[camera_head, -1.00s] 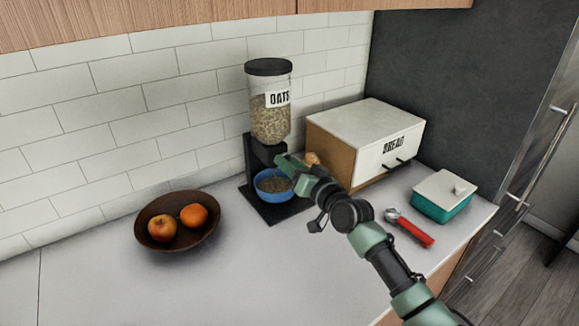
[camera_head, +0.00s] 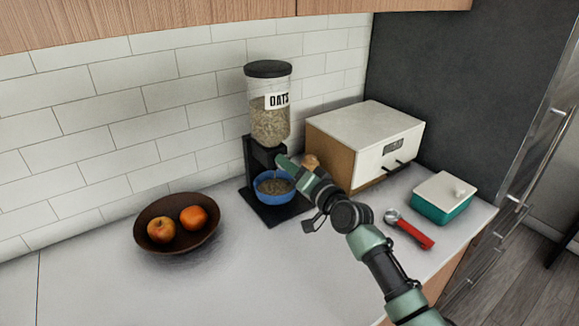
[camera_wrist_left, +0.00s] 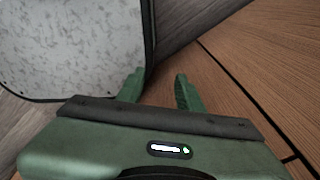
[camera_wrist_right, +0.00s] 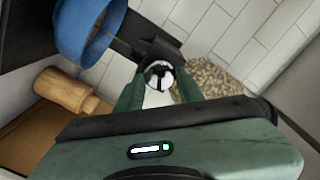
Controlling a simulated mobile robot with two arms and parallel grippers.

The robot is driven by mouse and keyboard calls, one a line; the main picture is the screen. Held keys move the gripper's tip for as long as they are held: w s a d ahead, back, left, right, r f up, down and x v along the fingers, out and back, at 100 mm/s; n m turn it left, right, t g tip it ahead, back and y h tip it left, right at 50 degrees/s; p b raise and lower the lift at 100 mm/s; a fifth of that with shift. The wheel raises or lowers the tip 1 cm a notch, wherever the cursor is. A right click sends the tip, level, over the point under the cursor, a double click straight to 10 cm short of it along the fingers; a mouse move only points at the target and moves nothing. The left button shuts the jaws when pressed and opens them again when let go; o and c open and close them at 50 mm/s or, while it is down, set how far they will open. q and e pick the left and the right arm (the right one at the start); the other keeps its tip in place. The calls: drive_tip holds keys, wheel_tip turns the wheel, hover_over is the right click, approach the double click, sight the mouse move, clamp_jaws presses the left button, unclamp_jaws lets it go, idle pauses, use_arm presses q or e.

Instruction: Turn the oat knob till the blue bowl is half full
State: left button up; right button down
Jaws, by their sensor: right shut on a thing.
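The oat dispenser (camera_head: 270,110) stands against the tiled wall, its clear jar partly filled with oats and labelled OATS. The blue bowl (camera_head: 274,194) sits on the dispenser's black base under the outlet, with oats inside. It also shows in the right wrist view (camera_wrist_right: 72,28). My right gripper (camera_head: 282,160) is at the dispenser's front. In the right wrist view its fingers are shut on the pale round oat knob (camera_wrist_right: 158,76). My left gripper (camera_wrist_left: 160,92) is open and empty, away from the counter, above a wooden surface and beside a speckled grey panel.
A brown bowl (camera_head: 153,243) with an apple and an orange stands left. A bread box (camera_head: 363,120), a teal dish with white lid (camera_head: 441,212) and a red-handled scoop (camera_head: 414,232) are right. A wooden object (camera_wrist_right: 66,90) is near the blue bowl. The front counter is clear.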

drive_tip(key=c, duration=0.9)
unclamp_jaws()
drive_tip(key=shift+s+d, duration=0.1)
drive_tip(key=v, duration=0.7)
drive_tip(key=shift+s+d, duration=0.15)
drive_tip(key=shift+s, duration=0.1)
